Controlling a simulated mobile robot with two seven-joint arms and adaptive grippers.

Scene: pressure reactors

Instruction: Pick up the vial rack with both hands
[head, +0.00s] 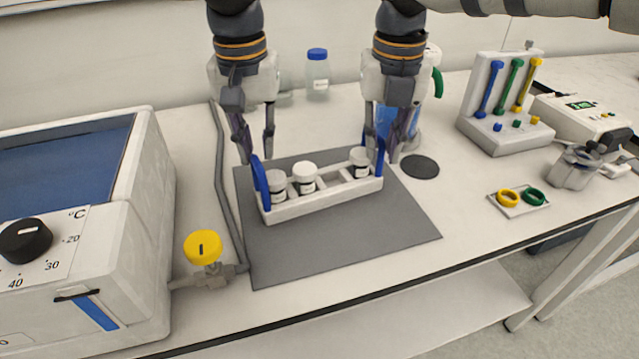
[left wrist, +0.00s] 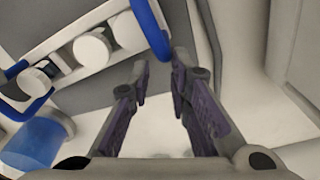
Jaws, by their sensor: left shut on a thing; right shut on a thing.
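The white vial rack (head: 322,202) is upright over the grey mat (head: 345,240), with a blue handle at each end. It holds three white-capped vials: one at the left (head: 277,186), one beside it (head: 305,178) and one at the right (head: 360,162). My right gripper (head: 381,150) is shut on the right blue handle (head: 379,158). I cannot tell whether the rack touches the mat.
A heating bath (head: 140,250) with a dial stands at the left, beside a yellow valve (head: 203,248) and grey pipe. A blue-capped bottle (head: 317,75) stands behind the rack. A dark round pad (head: 419,166) and a rack of coloured tools (head: 505,110) are at the right.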

